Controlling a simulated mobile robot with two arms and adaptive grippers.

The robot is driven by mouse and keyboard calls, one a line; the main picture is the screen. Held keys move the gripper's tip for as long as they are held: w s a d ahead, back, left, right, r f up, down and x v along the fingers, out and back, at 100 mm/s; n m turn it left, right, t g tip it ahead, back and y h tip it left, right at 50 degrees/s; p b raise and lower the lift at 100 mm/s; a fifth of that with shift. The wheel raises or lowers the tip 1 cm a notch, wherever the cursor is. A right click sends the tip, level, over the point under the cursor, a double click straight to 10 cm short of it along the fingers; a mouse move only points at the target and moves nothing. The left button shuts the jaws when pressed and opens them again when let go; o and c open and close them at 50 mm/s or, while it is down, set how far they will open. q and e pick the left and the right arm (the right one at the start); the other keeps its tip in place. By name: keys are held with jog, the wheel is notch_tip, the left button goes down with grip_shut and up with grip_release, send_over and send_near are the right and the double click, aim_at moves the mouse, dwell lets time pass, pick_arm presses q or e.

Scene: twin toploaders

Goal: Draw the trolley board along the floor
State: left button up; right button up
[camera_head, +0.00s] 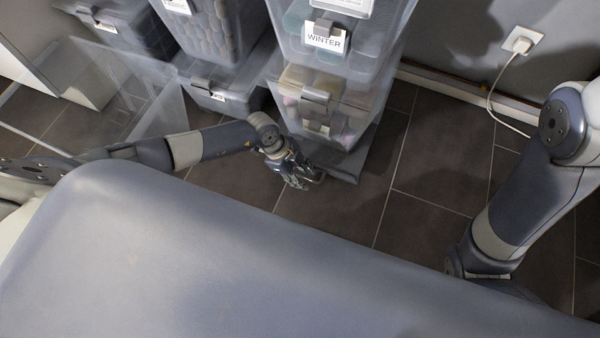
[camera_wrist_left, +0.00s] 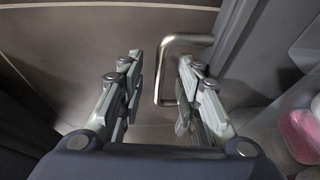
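The trolley board (camera_head: 345,166) is a low dark board on the floor under the right stack of clear boxes. Its dark edge also shows in the left wrist view (camera_wrist_left: 237,45), with a shiny metal bar handle (camera_wrist_left: 161,72) standing out from it. My left gripper (camera_head: 304,177) is low at the board's front left corner. In the left wrist view its two fingers (camera_wrist_left: 160,60) are apart, with the handle's bar between them and a gap to each finger. My right arm comes down at the right; its gripper is hidden or out of frame.
Clear boxes with a WINTER label (camera_head: 325,38) are stacked on the board. Another stack (camera_head: 215,90) stands to the left. A wall socket (camera_head: 522,40) with a white cable is at the upper right. Tiled floor (camera_head: 335,215) is open in front of the board.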

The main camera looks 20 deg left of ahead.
pick_arm(q)
grip_shut()
jog(key=c, duration=0.6)
grip_release()
jog(key=shift+c, duration=0.2)
grip_shut()
jog(key=shift+s, duration=0.1)
